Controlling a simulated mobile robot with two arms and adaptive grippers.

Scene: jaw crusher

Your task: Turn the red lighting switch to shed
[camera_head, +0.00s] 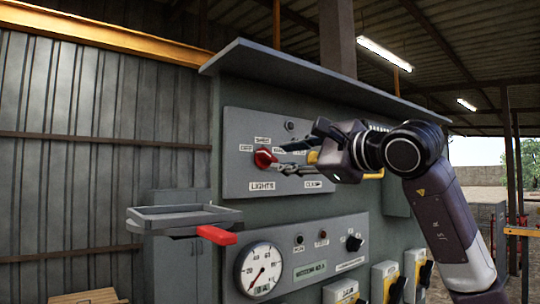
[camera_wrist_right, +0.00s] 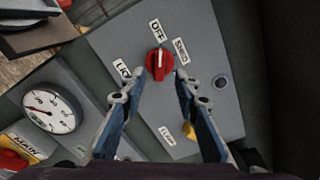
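The red lighting switch (camera_head: 265,158) is a knob on the grey upper panel, above the LIGHTS label (camera_head: 262,186). In the right wrist view the red knob (camera_wrist_right: 158,64) has a white mark that points toward the OFF label (camera_wrist_right: 156,30). The SHED label (camera_wrist_right: 181,50) is to the right of OFF in that view. My right gripper (camera_head: 285,159) is open, its fingertips just right of the knob in the head view. In the right wrist view its two fingers (camera_wrist_right: 154,83) are spread, with the knob beyond the gap between them. I cannot tell if they touch it. My left gripper is not in view.
A yellow part (camera_head: 312,157) is beside the right gripper, near the CLAMP label (camera_head: 313,184). Below are a round gauge (camera_head: 260,269) and a black selector (camera_head: 354,242). A grey tray (camera_head: 180,216) and a red handle (camera_head: 216,235) project at left. A roof ledge (camera_head: 320,78) overhangs the panel.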

